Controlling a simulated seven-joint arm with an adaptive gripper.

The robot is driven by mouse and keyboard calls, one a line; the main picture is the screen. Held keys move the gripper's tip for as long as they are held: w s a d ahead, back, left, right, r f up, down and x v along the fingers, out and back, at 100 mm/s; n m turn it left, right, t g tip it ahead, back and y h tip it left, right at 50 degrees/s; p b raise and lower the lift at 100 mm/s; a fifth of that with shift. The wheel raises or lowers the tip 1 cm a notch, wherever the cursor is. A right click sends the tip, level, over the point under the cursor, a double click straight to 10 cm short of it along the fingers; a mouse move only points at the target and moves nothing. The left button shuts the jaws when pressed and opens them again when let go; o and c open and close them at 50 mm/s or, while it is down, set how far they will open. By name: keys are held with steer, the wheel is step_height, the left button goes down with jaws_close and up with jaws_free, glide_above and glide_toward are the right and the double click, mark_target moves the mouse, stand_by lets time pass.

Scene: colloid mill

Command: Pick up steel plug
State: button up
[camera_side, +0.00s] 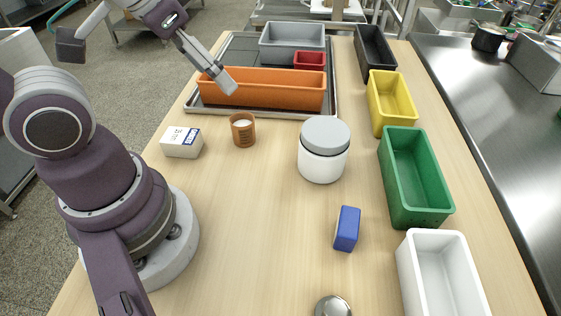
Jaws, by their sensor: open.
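A shiny, rounded steel object (333,306) sits on the table at the bottom edge of the view, partly cut off. It is the only loose steel thing I see on the table, but I cannot tell for sure that it is the steel plug. My gripper (224,84) is open, high at the upper left, in front of or above the long orange bin (270,97). It is far from the steel object, and nothing shows between its fingers.
A white jar with grey lid (323,165), a blue block (347,229), a brown cup (243,131) and a white box (182,142) stand on the table. Green (420,207), yellow (390,117) and white (408,260) bins line the right. The table's middle is clear.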

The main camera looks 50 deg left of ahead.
steer(key=m+g+h, duration=0.4)
steer(key=m+g, duration=0.3)
steer(key=m, duration=1.4)
glide_toward(335, 308)
steer(key=x, duration=1)
steer(key=shift+d+f, duration=0.1)
steer(key=shift+f, duration=0.05)
jaws_close()
